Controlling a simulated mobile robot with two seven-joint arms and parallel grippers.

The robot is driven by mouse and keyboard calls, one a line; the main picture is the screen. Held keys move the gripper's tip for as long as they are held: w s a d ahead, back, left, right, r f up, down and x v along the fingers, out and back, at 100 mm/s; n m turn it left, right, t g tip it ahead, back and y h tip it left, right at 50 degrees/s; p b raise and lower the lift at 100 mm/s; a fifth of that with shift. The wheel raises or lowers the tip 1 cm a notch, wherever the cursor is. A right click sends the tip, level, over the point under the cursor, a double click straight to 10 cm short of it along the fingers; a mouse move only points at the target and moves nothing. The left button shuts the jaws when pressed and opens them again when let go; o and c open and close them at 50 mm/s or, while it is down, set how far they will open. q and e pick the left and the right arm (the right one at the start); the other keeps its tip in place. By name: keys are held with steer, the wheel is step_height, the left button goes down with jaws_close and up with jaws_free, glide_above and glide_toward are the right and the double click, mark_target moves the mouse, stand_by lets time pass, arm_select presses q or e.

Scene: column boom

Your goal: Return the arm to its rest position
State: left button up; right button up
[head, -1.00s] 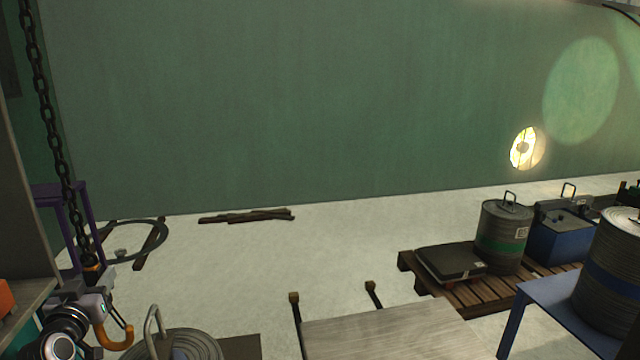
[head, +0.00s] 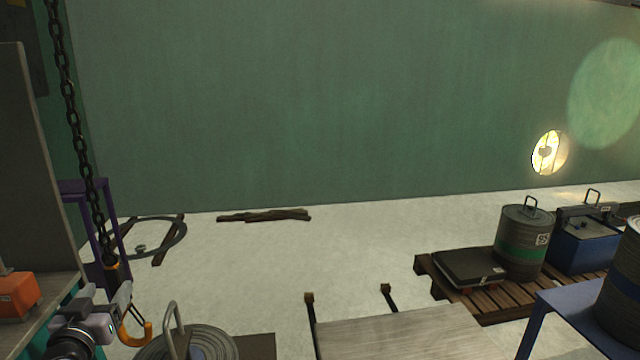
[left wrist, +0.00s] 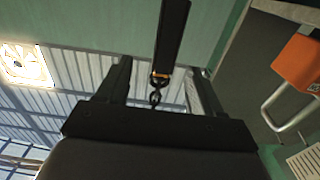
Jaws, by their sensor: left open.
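An orange hook (head: 134,334) hangs from a dark chain (head: 75,120) at the left of the head view. A black sleeve (head: 112,279) with an orange band joins hook and chain. My left gripper (head: 122,300) is open beside the sleeve, at the lower left. I cannot tell how far the sleeve is from the fingers. My right gripper is not in view.
An orange box (head: 20,294) sits on a bench at far left, near my left arm. A ribbed drum (head: 205,345) with a handle stands just right of the hook. A pallet (head: 490,305) with loads and a blue table (head: 575,305) are at right.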

arm_select(q)
steer(key=shift+s, duration=0.3)
steer(key=s+d+f+m+g+h+p, duration=0.2)
steer(key=s+d+f+m+g+h, duration=0.2)
steer(key=s+d+f, duration=0.85)
steer(key=s+d+f+m+g+h+p, duration=0.1)
steer(key=s+d+f+g+h, duration=0.1)
steer(key=s+d+f, duration=0.7)
steer(key=s+d+g, duration=0.1)
steer(key=s+d, duration=0.2)
steer(key=s, duration=0.1)
steer(key=shift+s+f+h, duration=0.15)
steer(key=shift+f+h, duration=0.05)
steer(key=shift+h, duration=0.1)
